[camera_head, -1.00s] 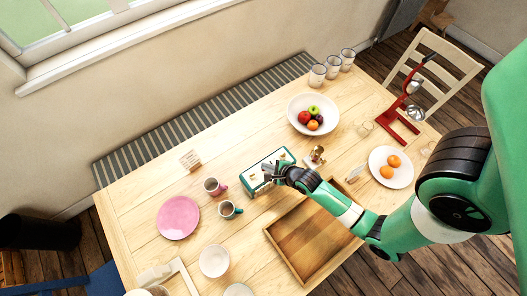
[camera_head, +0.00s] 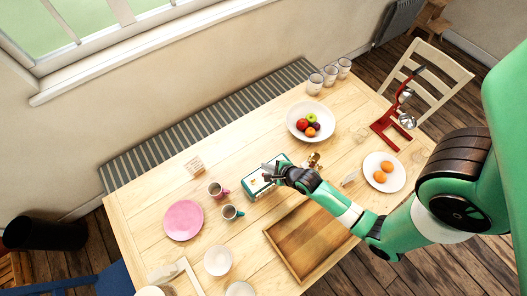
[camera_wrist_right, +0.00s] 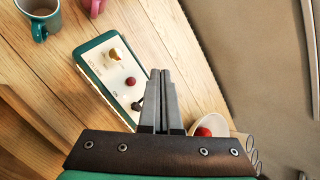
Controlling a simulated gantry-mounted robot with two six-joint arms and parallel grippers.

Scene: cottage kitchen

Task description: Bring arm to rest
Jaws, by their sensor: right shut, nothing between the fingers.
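My right arm reaches in from the right over the wooden table (camera_head: 140,212). Its gripper (camera_head: 268,170) is shut and empty, above or beside a green-edged white box (camera_head: 254,183). In the right wrist view the shut fingers (camera_wrist_right: 160,75) point past the same box (camera_wrist_right: 108,66), which has small round things on its top. I cannot tell the exact height of the fingers over it. My left gripper is not in view.
Near the gripper are a teal mug (camera_head: 232,212), a pink mug (camera_head: 217,190), a wooden tray (camera_head: 272,240) and a fruit bowl (camera_head: 293,128). A pink plate (camera_head: 183,220) lies left. A red stand (camera_head: 385,128) is at right.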

